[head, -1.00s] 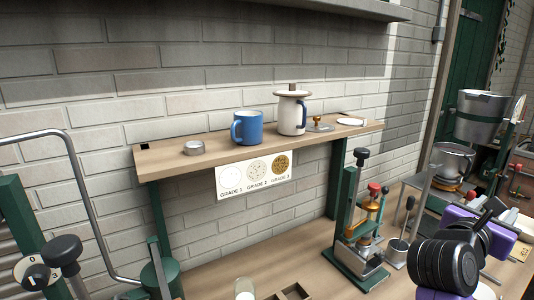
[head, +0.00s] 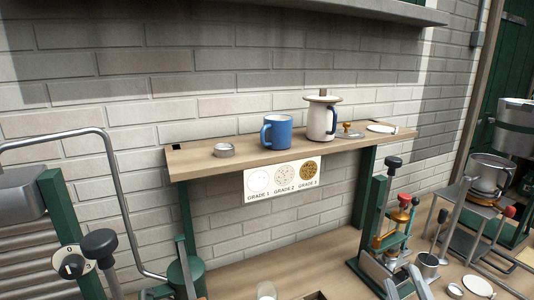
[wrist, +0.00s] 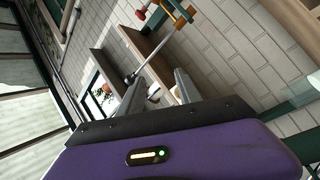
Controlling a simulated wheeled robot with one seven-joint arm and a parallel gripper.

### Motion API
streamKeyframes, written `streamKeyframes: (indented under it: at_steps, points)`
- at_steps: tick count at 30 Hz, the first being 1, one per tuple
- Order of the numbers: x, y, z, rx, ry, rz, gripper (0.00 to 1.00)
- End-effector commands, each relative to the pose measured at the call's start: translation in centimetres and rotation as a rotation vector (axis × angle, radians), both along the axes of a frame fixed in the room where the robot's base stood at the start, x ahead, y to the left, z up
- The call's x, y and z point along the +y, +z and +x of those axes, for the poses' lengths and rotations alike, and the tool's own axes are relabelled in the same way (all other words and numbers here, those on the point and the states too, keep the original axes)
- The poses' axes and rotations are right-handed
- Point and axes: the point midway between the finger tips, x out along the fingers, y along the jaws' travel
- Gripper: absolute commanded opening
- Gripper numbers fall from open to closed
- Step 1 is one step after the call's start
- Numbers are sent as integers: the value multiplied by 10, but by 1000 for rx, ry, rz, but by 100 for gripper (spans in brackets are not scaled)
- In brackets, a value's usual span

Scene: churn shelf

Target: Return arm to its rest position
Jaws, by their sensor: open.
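My gripper (wrist: 159,82) shows in the wrist view with its two grey fingers apart and nothing held between them. Its purple body (wrist: 180,152) and dark mount fill the bottom of that view. The wrist view is strongly tilted, with the brick wall and shelf edges beyond the fingers. My arm does not show in the head view now.
A wooden wall shelf (head: 235,163) holds a small metal tin (head: 224,150), a blue mug (head: 277,132), a white pot (head: 321,118) and a white dish (head: 382,128). A green press (head: 389,235) stands on the bench at right. A grey tube frame (head: 125,205) rises at left.

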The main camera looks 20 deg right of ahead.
Motion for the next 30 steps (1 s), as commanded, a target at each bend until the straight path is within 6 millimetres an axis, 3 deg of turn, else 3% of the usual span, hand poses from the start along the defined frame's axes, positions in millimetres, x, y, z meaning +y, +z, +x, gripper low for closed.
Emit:
streamKeyframes:
  at_steps: [3,12,17,22,27,30]
  points:
    - [44,-27,-28,-65,139,236,41]
    - [119,-67,-112,-127,347,762,41]
    - [144,-85,-162,-69,377,945,41]
    - [160,-109,-210,68,365,1018,41]
    - [168,-123,-239,170,359,1033,41]
    - [171,-127,-245,194,362,1036,41]
